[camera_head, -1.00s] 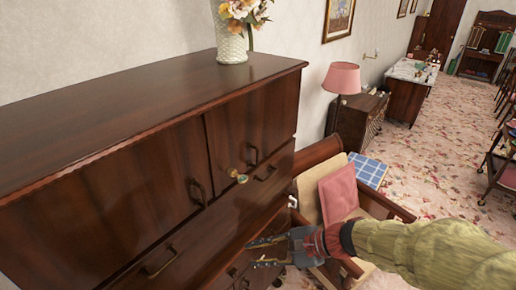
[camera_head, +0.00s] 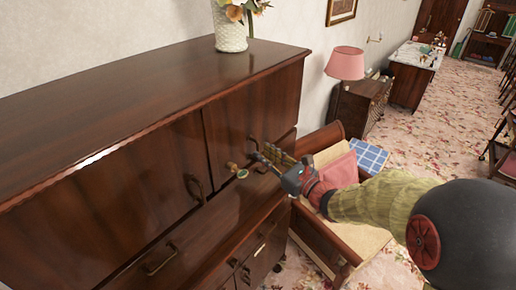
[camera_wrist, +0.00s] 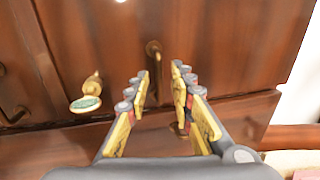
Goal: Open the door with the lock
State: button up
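A dark wooden cabinet has a right upper door (camera_head: 262,110) that looks shut. A brass lock with a pale round disc (camera_head: 242,173) sticks out near this door's lower left; it also shows in the wrist view (camera_wrist: 88,98). The door's curved brass handle (camera_head: 253,143) is right of the lock and stands upright in the wrist view (camera_wrist: 152,62). My gripper (camera_head: 266,153) is just in front of the handle. In the wrist view its two yellow-padded fingers (camera_wrist: 160,82) are apart, with the handle visible beyond the gap. Nothing is held, and I cannot tell any contact.
The left door (camera_head: 105,205) has its own handle (camera_head: 196,189). Drawers with brass handles lie below; one handle (camera_wrist: 180,128) is beneath my fingers. A vase of flowers (camera_head: 231,35) stands on top. A chair with a pink cushion (camera_head: 338,170) is close on the right.

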aim_at(258, 149)
jog(key=shift+x, duration=1.85)
jog(key=shift+c, duration=0.2)
grip_shut()
